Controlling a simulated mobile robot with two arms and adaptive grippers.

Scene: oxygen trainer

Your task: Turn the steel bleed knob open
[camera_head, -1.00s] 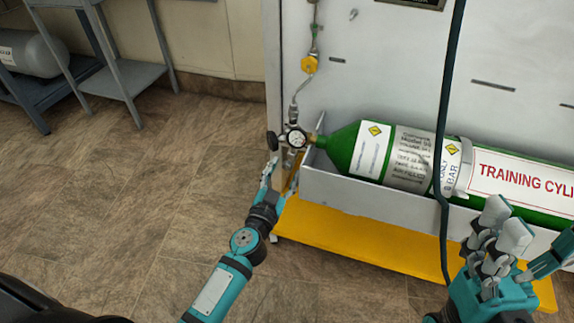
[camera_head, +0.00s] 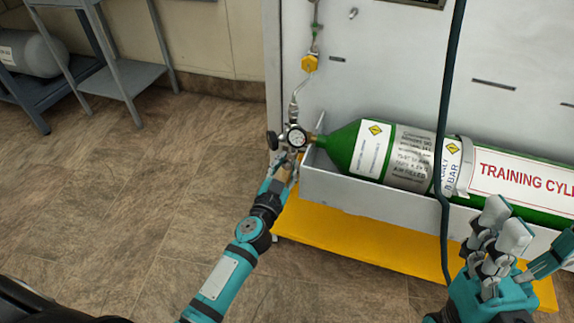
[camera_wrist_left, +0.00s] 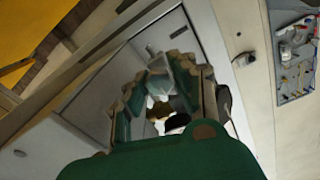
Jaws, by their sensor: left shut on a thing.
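The regulator with its round gauge (camera_head: 296,138) and dark round knob (camera_head: 272,140) sits at the valve end of the green cylinder (camera_head: 342,145). My left gripper (camera_head: 285,160) is just below the gauge, shut on the steel bleed knob, which is mostly hidden by the fingers in the head view. In the left wrist view a steel-grey piece, the bleed knob (camera_wrist_left: 158,80), shows between the two green fingers. How far it is turned cannot be told. My right gripper (camera_head: 505,222) is at the lower right, away from the regulator; its finger gap is unclear.
The cylinder lies in a grey trough (camera_head: 340,192) above a yellow base (camera_head: 350,237). A dark hose (camera_head: 445,120) hangs in front of it. A thin line with a yellow fitting (camera_head: 309,63) runs up the white panel. The floor at left is clear, with a grey stand (camera_head: 118,75) behind.

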